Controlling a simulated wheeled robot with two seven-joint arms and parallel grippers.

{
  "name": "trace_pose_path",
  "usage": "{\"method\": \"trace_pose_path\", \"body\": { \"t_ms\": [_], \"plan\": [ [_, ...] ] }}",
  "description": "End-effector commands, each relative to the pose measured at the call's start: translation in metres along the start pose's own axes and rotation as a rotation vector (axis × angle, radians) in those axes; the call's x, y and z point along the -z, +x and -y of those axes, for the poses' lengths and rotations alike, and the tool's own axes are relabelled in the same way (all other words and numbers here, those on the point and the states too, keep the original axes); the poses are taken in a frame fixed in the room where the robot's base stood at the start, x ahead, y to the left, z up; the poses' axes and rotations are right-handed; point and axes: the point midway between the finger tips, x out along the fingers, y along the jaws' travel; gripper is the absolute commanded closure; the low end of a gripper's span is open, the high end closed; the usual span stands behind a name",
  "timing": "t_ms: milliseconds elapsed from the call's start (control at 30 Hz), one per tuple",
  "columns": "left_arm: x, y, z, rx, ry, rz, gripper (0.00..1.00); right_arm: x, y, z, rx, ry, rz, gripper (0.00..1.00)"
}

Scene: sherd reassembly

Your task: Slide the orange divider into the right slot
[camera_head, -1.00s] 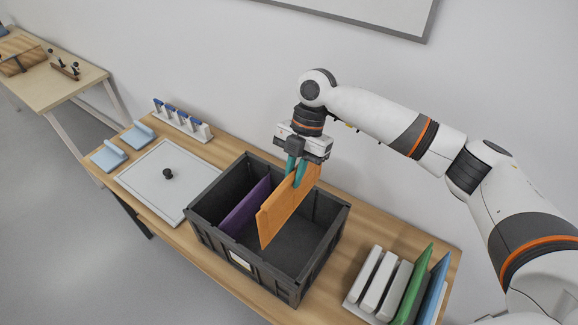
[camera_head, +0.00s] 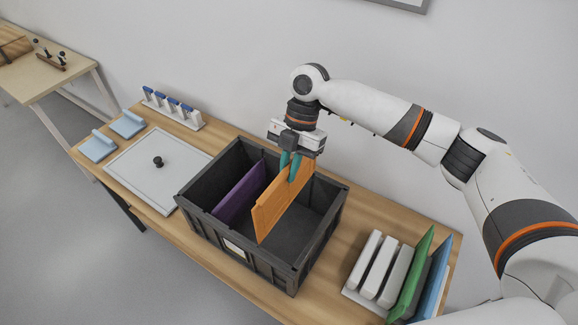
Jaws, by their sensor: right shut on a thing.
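The orange divider (camera_head: 281,204) is upright in my right gripper (camera_head: 291,167), whose teal fingers are shut on its top edge. The divider is over and partly inside the dark grey crate (camera_head: 235,247), to the right of the purple divider (camera_head: 240,194), which stands across the crate. The lower edge of the orange divider appears above the crate floor; I cannot tell whether its ends sit in slots. The slots themselves are hard to make out. My left gripper is not in view.
A rack (camera_head: 363,299) with white slats holds a green panel (camera_head: 414,278) and a blue panel (camera_head: 437,272) at the right. A grey lid (camera_head: 140,178) with a black knob lies left of the crate.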

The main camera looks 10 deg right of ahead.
Motion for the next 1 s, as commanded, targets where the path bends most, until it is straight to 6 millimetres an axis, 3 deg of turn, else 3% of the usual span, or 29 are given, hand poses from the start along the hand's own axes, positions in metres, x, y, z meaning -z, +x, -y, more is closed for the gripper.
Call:
{"method": "trace_pose_path", "body": {
  "t_ms": [333, 1000],
  "plan": [
    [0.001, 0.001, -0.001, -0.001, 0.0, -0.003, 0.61, 0.001, 0.002, 0.0, 0.0, 0.0, 0.0, 1.0],
    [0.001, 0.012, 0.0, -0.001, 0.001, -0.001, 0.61, 0.01, 0.024, 0.0, 0.0, 0.0, 0.0, 1.0]
  ]
}}
